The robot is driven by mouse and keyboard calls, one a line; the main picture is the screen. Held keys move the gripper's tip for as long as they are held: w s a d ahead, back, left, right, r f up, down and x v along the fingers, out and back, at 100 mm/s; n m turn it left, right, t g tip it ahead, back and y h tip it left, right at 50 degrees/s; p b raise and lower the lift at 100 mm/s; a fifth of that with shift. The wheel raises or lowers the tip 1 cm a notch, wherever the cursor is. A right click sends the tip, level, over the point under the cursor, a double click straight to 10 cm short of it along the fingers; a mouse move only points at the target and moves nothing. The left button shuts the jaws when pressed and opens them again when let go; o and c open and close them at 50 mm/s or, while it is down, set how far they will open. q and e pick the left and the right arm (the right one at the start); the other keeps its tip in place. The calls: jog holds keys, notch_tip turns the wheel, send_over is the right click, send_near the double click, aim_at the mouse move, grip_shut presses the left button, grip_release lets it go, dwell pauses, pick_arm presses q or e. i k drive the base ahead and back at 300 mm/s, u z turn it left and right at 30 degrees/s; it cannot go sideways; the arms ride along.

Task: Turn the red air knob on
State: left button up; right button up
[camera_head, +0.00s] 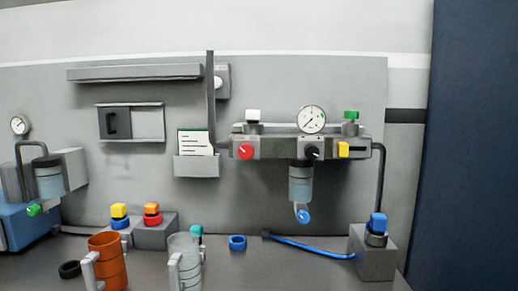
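The red air knob (245,152) is a round red dial with a pale mark across its face. It sits on the left end of the grey air unit (275,147), which is mounted on the grey back panel. A round white gauge (312,119) stands on top of this unit. A black knob (312,153) and a yellow part (343,149) are to the right of the red knob. Nothing covers the red knob. Neither of my grippers shows in the head view.
Below the unit hangs a clear bowl (301,184) with a blue end. An orange mug (107,259) and a clear mug (186,258) stand at the front left. A blue hose (315,248) runs to a grey block (372,256). A vertical grey bar (211,100) stands left of the unit.

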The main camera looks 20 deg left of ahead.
aim_at(246, 151)
jog(key=z, duration=0.15)
jog(key=k, duration=0.95)
jog(key=u, duration=1.2)
jog(key=i, duration=1.55)
jog(key=z, duration=0.8)
